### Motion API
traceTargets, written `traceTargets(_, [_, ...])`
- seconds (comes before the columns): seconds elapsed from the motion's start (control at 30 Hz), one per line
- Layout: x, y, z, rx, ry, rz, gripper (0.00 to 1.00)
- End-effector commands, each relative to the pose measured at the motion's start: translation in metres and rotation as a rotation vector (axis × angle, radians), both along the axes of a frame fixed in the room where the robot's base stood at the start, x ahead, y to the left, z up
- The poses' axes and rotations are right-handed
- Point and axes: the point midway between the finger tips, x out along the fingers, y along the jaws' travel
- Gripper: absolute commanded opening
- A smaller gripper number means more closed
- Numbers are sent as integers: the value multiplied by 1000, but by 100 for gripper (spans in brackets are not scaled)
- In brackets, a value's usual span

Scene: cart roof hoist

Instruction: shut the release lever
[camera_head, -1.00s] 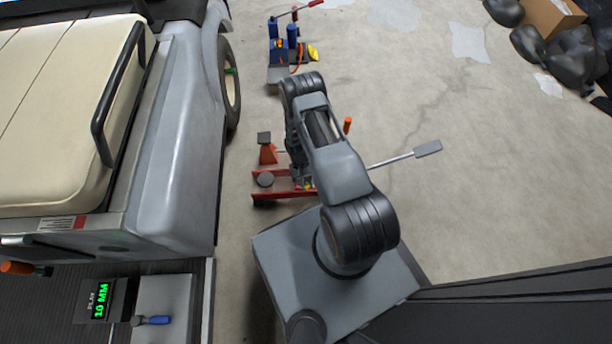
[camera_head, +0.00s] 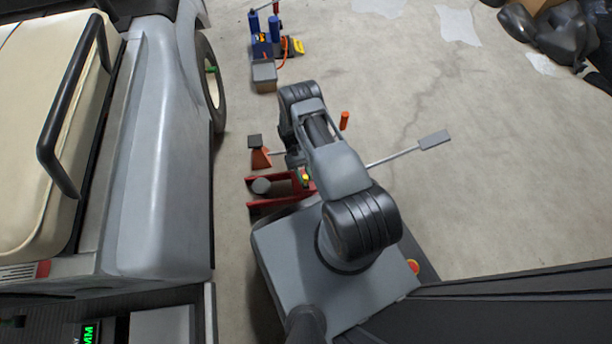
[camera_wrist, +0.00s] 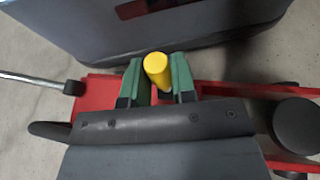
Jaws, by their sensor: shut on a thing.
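The release lever shows as a yellow knob (camera_wrist: 157,68) in the wrist view. It stands between the two green fingertips of my gripper (camera_wrist: 159,82), which are shut on it. The lever's lower part is hidden by my gripper. It belongs to a red floor jack (camera_wrist: 98,102), which lies under my gripper. In the head view the jack (camera_head: 267,204) is on the floor beside the car, partly hidden by my arm. A small yellow spot (camera_head: 306,178) shows there beside my wrist.
A grey car (camera_head: 160,170) stands at the left. A red jack stand (camera_head: 260,158) is just beyond the jack. A long handle with a grey end (camera_head: 434,139) reaches right. A blue tool unit (camera_head: 265,45) stands farther off. The floor at the right is mostly clear.

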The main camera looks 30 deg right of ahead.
Motion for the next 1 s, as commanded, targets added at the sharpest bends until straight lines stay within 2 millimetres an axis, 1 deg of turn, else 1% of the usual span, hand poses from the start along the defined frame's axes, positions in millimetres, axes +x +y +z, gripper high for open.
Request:
traceTargets(0.57, [0,2,-2,5,20,10,0])
traceTargets(0.6, [0,2,-2,5,20,10,29])
traceTargets(0.83, [0,2,-1,6,21,10,51])
traceTargets(1.0, [0,2,-1,6,22,10,51])
